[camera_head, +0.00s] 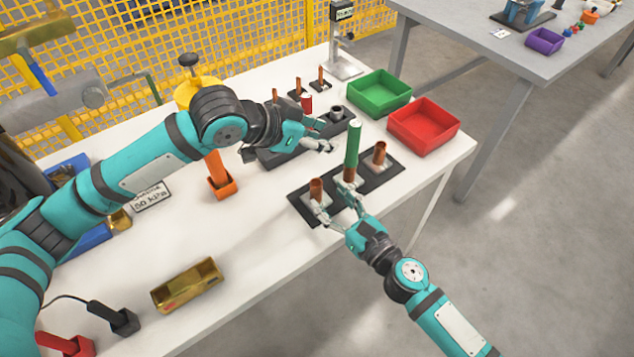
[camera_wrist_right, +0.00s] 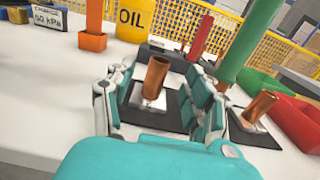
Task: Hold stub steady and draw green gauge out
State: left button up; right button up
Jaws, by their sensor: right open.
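The green gauge (camera_head: 353,143) stands upright on the middle copper stub of a black base plate (camera_head: 303,211). A left copper stub (camera_head: 316,187) and a right copper stub (camera_head: 380,153) stand bare on either side. My right gripper (camera_head: 335,203) is open at the plate's front edge. In the right wrist view, the left stub (camera_wrist_right: 156,78) shows between its spread fingers, not gripped.
A green bin (camera_head: 379,92) and a red bin (camera_head: 424,124) stand behind and right. Another black plate (camera_head: 283,153) lies under my left gripper, with a red piece (camera_head: 306,103) near it. The front table surface is mostly clear.

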aim_at(321, 188)
jog(key=x, duration=0.6)
jog(key=shift+s, duration=0.1)
